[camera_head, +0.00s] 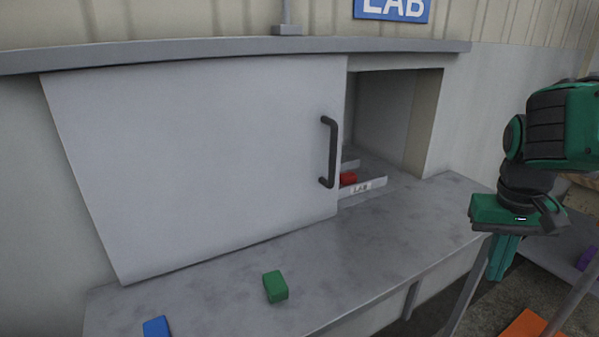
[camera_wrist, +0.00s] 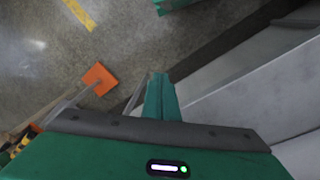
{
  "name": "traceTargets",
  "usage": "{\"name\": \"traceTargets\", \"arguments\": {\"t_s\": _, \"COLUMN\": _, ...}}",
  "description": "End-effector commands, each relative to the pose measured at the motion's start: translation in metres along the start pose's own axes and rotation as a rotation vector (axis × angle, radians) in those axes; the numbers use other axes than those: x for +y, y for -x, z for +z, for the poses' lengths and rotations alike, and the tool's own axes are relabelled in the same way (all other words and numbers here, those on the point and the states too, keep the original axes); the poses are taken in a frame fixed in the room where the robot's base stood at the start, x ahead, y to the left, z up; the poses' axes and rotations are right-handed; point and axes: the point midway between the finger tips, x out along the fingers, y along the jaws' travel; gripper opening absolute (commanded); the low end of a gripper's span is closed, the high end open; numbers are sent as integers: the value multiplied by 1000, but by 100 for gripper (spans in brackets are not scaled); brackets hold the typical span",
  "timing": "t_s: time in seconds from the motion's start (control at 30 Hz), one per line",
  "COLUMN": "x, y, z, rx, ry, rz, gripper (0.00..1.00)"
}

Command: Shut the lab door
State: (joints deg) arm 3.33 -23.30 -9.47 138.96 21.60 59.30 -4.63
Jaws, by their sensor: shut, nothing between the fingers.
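The lab door (camera_head: 200,160) is a large pale grey sliding panel under a rail. It covers most of the wall opening, and a gap (camera_head: 385,120) stays open at its right side. A dark vertical bar handle (camera_head: 333,152) sits near the door's right edge. A blue sign reading LAB (camera_head: 392,9) hangs above. My gripper (camera_head: 497,278) is to the right of the door and handle, apart from both, pointing down past the counter's right end. Its green fingers are shut and empty. In the wrist view the shut fingers (camera_wrist: 161,98) show above the floor.
A grey counter (camera_head: 400,228) runs below the door. A green block (camera_head: 275,287) and a blue block (camera_head: 157,327) lie on it. Inside the gap, a red block (camera_head: 348,179) sits in a labelled tray (camera_head: 370,186). An orange plate (camera_wrist: 99,79) is on the floor.

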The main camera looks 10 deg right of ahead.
Motion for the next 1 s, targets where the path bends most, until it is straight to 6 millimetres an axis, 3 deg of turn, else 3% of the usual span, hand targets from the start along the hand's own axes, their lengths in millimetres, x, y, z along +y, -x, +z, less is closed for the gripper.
{"name": "traceTargets", "arguments": {"t_s": 0.03, "x": -13, "y": 12, "z": -22, "rx": 30, "ry": 40, "rz": 29, "gripper": 0}}
{"name": "traceTargets", "arguments": {"t_s": 0.2, "x": -62, "y": 52, "z": -80, "rx": 133, "ry": 136, "rz": 115, "gripper": 0}}
{"name": "traceTargets", "arguments": {"t_s": 0.33, "x": -114, "y": 84, "z": -110, "rx": 215, "ry": 206, "rz": 160, "gripper": 0}}
{"name": "traceTargets", "arguments": {"t_s": 0.47, "x": -175, "y": 115, "z": -126, "rx": 295, "ry": 270, "rz": 192, "gripper": 0}}
{"name": "traceTargets", "arguments": {"t_s": 0.63, "x": -262, "y": 153, "z": -120, "rx": 392, "ry": 350, "rz": 210, "gripper": 0}}
{"name": "traceTargets", "arguments": {"t_s": 0.8, "x": -340, "y": 182, "z": -89, "rx": 467, "ry": 415, "rz": 212, "gripper": 0}}
{"name": "traceTargets", "arguments": {"t_s": 0.9, "x": -372, "y": 194, "z": -68, "rx": 496, "ry": 441, "rz": 209, "gripper": 0}}
{"name": "traceTargets", "arguments": {"t_s": 1.0, "x": -390, "y": 200, "z": -53, "rx": 513, "ry": 455, "rz": 207, "gripper": 0}}
